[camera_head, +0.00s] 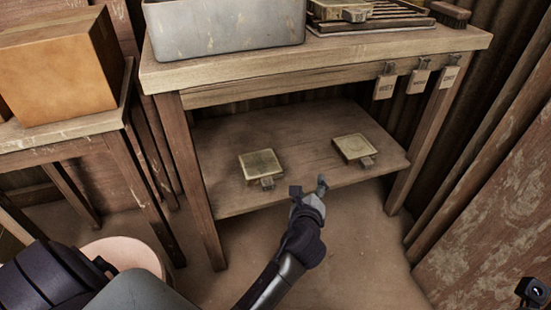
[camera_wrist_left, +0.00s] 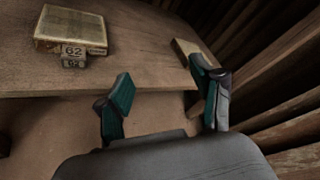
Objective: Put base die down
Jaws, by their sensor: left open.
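Two square, brass-topped dies lie flat on the lower shelf: one left of the middle (camera_head: 261,163) and one to the right (camera_head: 354,147). Each has a small tag block at its front edge. I cannot tell which is the base die. My left gripper (camera_head: 308,187) is open and empty, just off the shelf's front edge, between the dies and apart from both. In the left wrist view, one die (camera_wrist_left: 72,28) with a tag reading 62 lies beyond the left finger. The other (camera_wrist_left: 188,48) is partly hidden behind the right finger of the gripper (camera_wrist_left: 163,95).
The lower shelf (camera_head: 310,190) has bare room between and around the dies. The bench top (camera_head: 390,43) above carries a grey metal bin (camera_head: 225,28), a slatted rack and a brush (camera_head: 450,14). Bench legs stand at both sides. Tags hang at the right. A cardboard box (camera_head: 55,70) stands left.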

